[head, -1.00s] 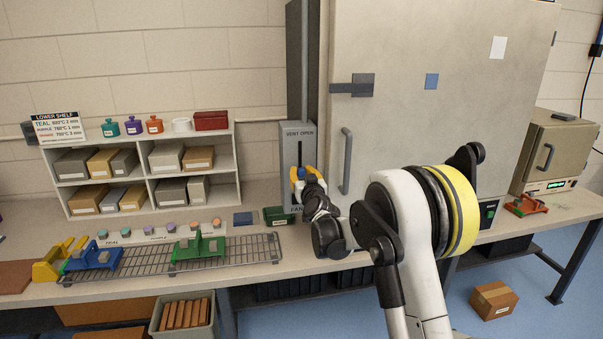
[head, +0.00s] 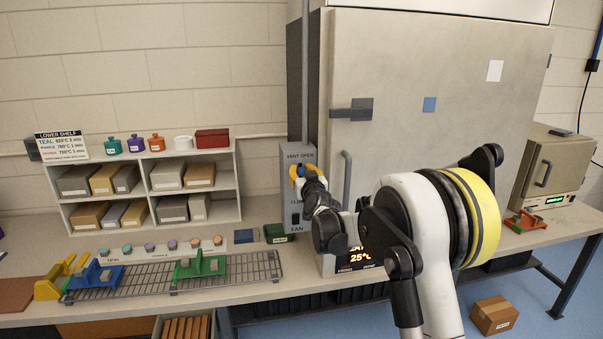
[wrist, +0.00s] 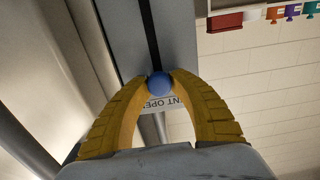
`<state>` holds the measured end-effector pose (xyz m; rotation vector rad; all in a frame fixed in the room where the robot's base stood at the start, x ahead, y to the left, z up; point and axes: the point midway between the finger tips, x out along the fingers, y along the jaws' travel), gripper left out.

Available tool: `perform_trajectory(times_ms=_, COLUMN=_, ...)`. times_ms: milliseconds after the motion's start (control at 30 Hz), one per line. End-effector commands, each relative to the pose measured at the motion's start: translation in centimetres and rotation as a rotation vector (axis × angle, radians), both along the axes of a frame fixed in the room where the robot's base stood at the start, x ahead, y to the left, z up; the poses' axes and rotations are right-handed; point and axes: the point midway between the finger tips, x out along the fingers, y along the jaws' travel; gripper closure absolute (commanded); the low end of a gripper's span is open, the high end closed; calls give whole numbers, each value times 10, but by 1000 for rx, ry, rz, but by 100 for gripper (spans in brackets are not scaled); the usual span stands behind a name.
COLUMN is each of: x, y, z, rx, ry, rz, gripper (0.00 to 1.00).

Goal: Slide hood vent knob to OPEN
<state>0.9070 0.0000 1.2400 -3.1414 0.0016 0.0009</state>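In the head view my gripper (head: 299,171) is just under the label and covers part of the slot.
The large beige oven (head: 440,110) and its handle (head: 347,178) stand close to the right of the panel. A shelf with boxes (head: 233,200) stands to the left. A wire rack with coloured presses (head: 262,275) and a green box (head: 279,233) are on the bench.

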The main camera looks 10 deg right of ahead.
Motion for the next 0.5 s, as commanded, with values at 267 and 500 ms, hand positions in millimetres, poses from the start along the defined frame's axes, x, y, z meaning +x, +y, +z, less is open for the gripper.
perform_trajectory(times_ms=267, x=0, y=0, z=1, rx=0, ry=0, rz=0, gripper=52)
perform_trajectory(times_ms=500, x=-14, y=0, z=0, rx=0, ry=1, rz=1, gripper=52)
